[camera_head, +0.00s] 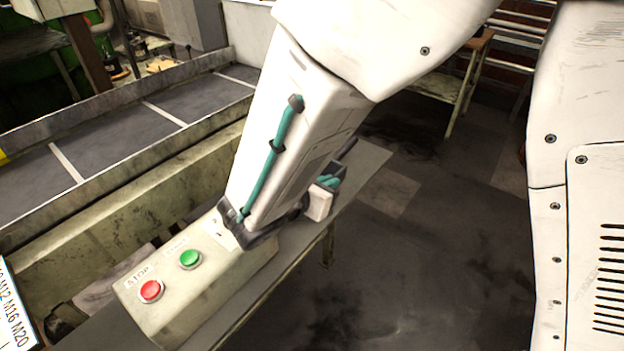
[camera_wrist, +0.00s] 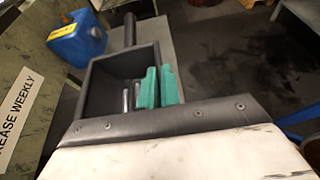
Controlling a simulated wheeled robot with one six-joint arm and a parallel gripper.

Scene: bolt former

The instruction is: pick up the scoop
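The scoop is a black, open box with a straight handle. In the wrist view the scoop (camera_wrist: 102,78) lies just beyond my wrist, its handle pointing away over the grey bench top. My gripper (camera_wrist: 159,88) has two teal fingers close together at the scoop's right side wall. The wall seems to run between them, but I cannot tell whether they press on it. Two small metallic shapes show beside the left finger. In the head view my gripper (camera_head: 327,184) is partly hidden behind my arm, and the dark handle of the scoop (camera_head: 347,149) shows beyond it.
A control box (camera_head: 205,290) with a red and a green button stands on the narrow bench (camera_head: 362,165). A blue container (camera_wrist: 77,38) stands left of the scoop's handle. A conveyor (camera_head: 115,130) runs along the left. Open floor (camera_head: 440,260) lies to the right.

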